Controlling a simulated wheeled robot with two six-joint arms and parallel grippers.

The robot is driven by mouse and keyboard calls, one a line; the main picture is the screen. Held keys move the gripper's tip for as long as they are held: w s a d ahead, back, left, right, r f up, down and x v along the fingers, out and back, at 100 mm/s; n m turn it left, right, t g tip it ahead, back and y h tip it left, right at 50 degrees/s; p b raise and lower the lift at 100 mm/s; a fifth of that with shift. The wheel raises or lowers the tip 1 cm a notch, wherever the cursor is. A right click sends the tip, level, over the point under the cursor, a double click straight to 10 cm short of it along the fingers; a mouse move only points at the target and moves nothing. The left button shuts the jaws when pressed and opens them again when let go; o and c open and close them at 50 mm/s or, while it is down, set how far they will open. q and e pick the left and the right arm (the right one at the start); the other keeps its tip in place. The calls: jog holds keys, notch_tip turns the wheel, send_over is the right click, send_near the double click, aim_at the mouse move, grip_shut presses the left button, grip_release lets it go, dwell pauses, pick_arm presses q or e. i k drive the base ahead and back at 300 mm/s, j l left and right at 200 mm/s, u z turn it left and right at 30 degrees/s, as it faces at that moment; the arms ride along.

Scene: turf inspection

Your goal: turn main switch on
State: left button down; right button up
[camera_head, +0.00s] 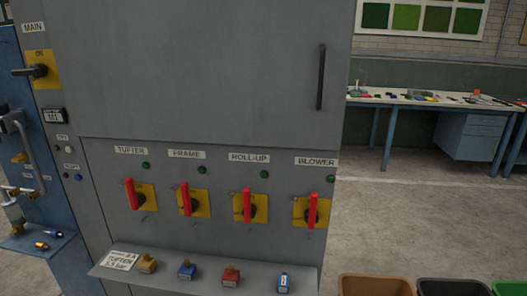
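The main switch (41,70) is at the upper left, on the side of the grey cabinet under a "MAIN" label (33,28). It has a yellow plate with "ON" marked near its top. Its black handle (24,72) points left, roughly level, and not up at the "ON" mark. A small dark display (54,116) sits below it. Neither of my grippers shows in the head view.
The cabinet front has several red-handled switches (248,205), handles upright, labelled TUFTER, FRAME, ROLL-UP and BLOWER. A ledge (205,281) below holds several coloured padlocks. Pipes and brass fittings (22,160) stand at far left. Bins (375,284) stand lower right.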

aim_at(38, 70)
jog(key=u, duration=1.45)
